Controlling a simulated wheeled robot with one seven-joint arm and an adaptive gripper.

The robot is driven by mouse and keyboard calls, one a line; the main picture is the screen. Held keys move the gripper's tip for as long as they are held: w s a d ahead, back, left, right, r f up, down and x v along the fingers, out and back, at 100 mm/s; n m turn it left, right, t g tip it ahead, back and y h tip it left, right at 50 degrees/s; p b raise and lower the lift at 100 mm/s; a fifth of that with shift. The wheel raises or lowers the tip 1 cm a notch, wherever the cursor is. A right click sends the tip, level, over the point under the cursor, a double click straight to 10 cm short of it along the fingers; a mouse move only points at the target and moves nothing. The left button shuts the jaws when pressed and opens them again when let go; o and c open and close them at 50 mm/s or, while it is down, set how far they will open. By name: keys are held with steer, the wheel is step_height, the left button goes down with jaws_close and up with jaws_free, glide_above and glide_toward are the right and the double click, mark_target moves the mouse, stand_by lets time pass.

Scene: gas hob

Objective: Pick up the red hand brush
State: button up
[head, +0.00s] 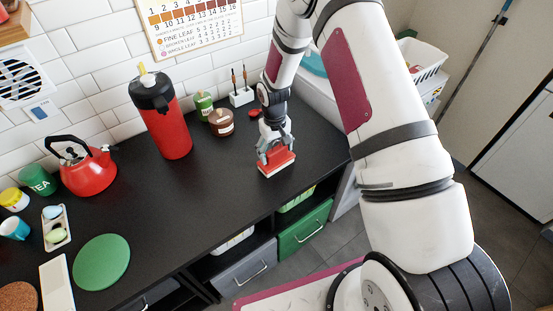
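The red hand brush (278,164), a red block with a pale lower edge, is at the right part of the black counter, near its front edge. My gripper (276,157) points down right over it, with its fingers spread apart at the brush's top. The fingers overlap the brush in this view, and I cannot tell whether they press on it. I also cannot tell whether the brush rests on the counter or is slightly above it.
Behind my gripper stand a brown jar (221,123), a green jar (204,105) and a white holder (241,97). A tall red dispenser (170,130) and red kettle (90,172) stand left. The counter's middle (200,190) is clear. Green drawer (305,228) below.

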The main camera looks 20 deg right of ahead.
mark_target(276, 151)
steer(key=shift+c, duration=0.6)
steer(key=shift+r, duration=0.1)
steer(key=shift+r, duration=0.5)
steer(key=shift+s+a+r+b, duration=0.1)
steer(key=shift+s+r+b, duration=0.15)
steer(key=shift+r, duration=0.35)
steer(key=shift+s+a+r+b, duration=0.15)
steer(key=shift+s+r, duration=0.15)
steer(key=shift+r, duration=0.3)
steer(key=s+a+r, duration=0.1)
steer(key=s+a, duration=0.2)
steer(key=s, duration=1.1)
steer(key=shift+s+a+r, duration=0.2)
steer(key=shift+s+a, duration=0.05)
